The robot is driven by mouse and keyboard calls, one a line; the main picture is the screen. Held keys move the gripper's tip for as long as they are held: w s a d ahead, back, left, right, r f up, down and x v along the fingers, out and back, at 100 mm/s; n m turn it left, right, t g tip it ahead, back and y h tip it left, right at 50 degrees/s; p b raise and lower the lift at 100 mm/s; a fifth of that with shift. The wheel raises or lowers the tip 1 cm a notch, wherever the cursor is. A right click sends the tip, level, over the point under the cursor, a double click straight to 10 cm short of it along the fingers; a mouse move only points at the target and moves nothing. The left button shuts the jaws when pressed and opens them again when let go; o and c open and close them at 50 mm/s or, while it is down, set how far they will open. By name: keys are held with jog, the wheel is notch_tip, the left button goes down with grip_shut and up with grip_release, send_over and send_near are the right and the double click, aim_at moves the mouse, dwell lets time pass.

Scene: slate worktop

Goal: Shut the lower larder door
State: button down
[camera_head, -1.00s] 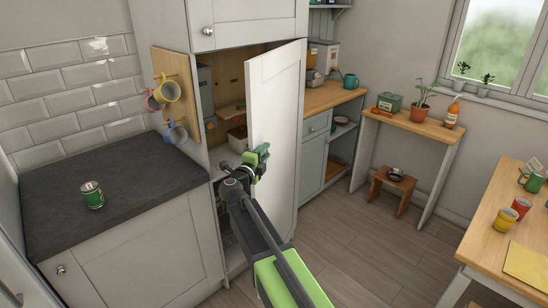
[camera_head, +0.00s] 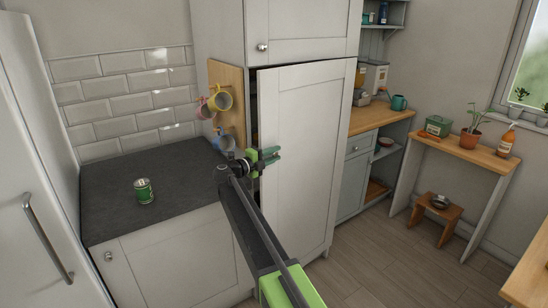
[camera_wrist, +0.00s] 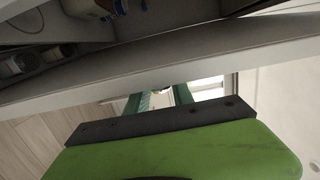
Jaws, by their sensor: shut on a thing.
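The lower larder door (camera_head: 312,135) is a tall pale panelled door below the upper door. It stands slightly ajar, with a dark gap along its left edge. My gripper (camera_head: 268,157) is at that left edge, about mid-height, shut on the door. Its fingers hide the part they hold, so I cannot tell whether it is a knob. In the wrist view, my green fingers (camera_wrist: 160,98) lie beside the pale door edge (camera_wrist: 150,72), and part of the larder inside (camera_wrist: 45,45) shows at the top.
Mugs (camera_head: 220,100) hang on a wooden board beside the larder. A wooden-topped counter (camera_head: 378,119) and a small stool (camera_head: 437,212) stand to the right. The floor (camera_head: 375,270) in front is clear.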

jog(key=shift+d, duration=0.3)
jog(key=c, duration=1.1)
grip_release()
jog(key=shift+d, duration=0.1)
jog(key=v, duration=1.7)
jog(key=shift+a, duration=0.35)
